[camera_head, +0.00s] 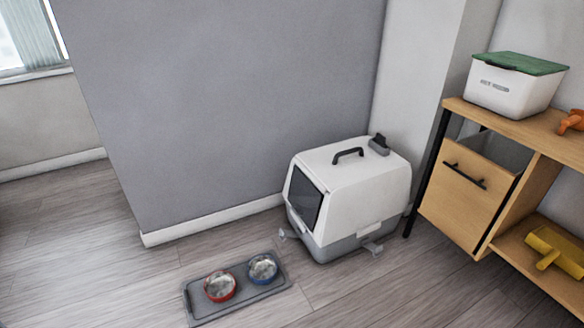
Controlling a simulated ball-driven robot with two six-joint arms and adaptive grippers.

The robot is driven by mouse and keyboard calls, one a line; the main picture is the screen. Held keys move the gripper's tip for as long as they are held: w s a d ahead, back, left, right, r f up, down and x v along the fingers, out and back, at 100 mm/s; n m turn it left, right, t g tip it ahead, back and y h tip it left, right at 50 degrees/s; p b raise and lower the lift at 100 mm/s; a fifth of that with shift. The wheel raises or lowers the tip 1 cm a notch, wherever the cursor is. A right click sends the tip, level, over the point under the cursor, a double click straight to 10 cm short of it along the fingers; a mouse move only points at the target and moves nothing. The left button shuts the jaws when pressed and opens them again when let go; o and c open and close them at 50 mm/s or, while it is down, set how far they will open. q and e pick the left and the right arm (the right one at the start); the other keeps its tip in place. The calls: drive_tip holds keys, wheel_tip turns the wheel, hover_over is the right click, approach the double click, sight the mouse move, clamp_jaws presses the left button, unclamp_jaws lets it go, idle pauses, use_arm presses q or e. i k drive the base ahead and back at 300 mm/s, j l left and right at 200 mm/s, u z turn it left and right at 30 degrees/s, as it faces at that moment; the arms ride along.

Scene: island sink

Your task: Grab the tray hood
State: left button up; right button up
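The tray hood (368,181) is the white boxy upper part of a litter tray, with a dark handle (347,154) on top and a dark see-through door (304,200) facing left. It sits on the grey tray base (345,246) on the floor, near the wall corner. Grey clips stick out at the base's left and front sides. A small grey item (379,145) sits at the back of the hood's top. Neither of my grippers shows in this view.
A grey mat (205,311) with a red bowl (220,287) and a blue bowl (263,268) lies in front, left of the litter tray. A wooden shelf unit (462,203) stands close on the right, bearing a white box with a green lid (513,88). The left floor is clear.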

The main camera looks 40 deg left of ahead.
sight(367, 184)
drive_tip(key=u, duration=0.9)
drive_tip(key=i+l+u, duration=0.4)
drive_tip(key=i, duration=0.15)
drive_tip(key=i+l+u, duration=0.35)
drive_tip(key=i+l, duration=0.2)
drive_tip(key=i+l+u, duration=0.4)
drive_tip(key=l, duration=0.25)
